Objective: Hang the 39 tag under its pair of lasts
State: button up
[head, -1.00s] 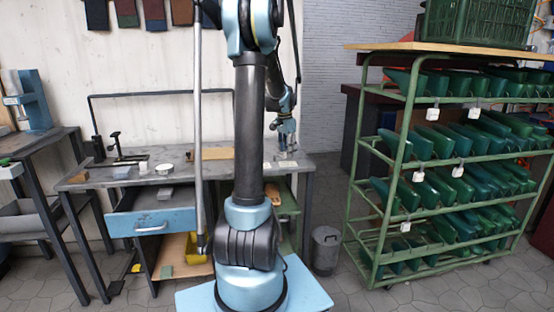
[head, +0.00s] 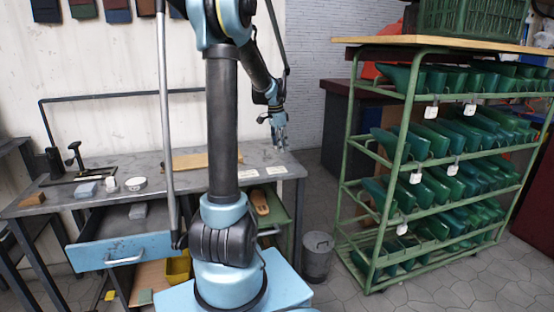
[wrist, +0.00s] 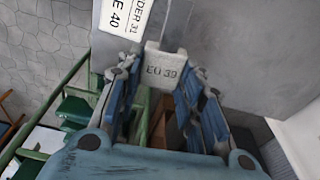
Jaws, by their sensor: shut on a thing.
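My gripper (head: 281,140) is shut on a small pale tag marked "EU 39" (wrist: 163,70), held between its blue fingertips in the wrist view. In the head view the gripper is above the right end of the grey bench, and the tag in it is too small to make out. The green rack (head: 408,128) at the right bears rows of dark green lasts (head: 455,138) on several levels. White tags hang from its rails, one of them on the upper rail (head: 432,112). Their numbers cannot be read. My gripper is apart from the rack, to its left.
The grey bench (head: 225,180) has printed cards (head: 276,170) at its right end and an open blue drawer (head: 120,250). A grey bin (head: 318,255) stands on the floor between bench and rack. A green crate (head: 475,18) sits on the rack's wooden top.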

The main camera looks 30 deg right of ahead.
jog(key=shift+f, duration=2.7)
jog(key=shift+f, duration=0.1)
jog(key=o, duration=1)
jog(key=shift+c, duration=0.2)
